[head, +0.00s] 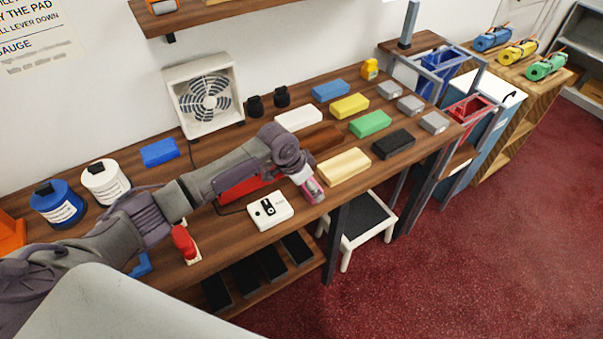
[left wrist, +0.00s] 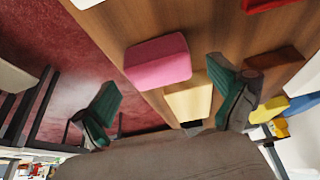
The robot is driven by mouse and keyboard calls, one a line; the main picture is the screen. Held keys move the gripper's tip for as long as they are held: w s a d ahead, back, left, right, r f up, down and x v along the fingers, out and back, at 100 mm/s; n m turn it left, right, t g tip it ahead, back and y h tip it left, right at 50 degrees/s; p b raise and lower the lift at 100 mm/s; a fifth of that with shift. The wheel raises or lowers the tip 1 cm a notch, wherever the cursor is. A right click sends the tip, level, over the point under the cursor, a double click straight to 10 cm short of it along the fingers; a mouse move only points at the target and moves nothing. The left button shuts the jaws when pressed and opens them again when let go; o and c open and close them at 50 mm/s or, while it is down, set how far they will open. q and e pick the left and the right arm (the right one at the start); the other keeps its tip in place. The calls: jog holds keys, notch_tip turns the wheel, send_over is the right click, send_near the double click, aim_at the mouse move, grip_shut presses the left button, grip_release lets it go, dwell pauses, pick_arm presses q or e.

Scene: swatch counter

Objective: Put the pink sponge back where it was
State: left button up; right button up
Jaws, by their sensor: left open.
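In the left wrist view the pink sponge (left wrist: 158,62) lies by the edge of the wooden counter, close to the pale cream sponge (left wrist: 188,101). The green-padded fingers of my left gripper (left wrist: 165,100) are spread wide, and the sponge shows beyond the space between them. I cannot tell how far the fingers are from it. My right gripper is not in view.
The cream sponge (head: 343,166), brown sponge (head: 322,138), black sponge (head: 393,144) and other coloured sponges stand in rows to the right. A white device (head: 270,210) sits left of the gripper. A red block (head: 240,188) is behind my arm. A fan (head: 204,95) stands against the wall.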

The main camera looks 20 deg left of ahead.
pick_arm(q)
jog(key=b+v, duration=0.1)
jog(key=v, duration=0.9)
jog(key=shift+r, duration=0.25)
jog(key=shift+a, duration=0.1)
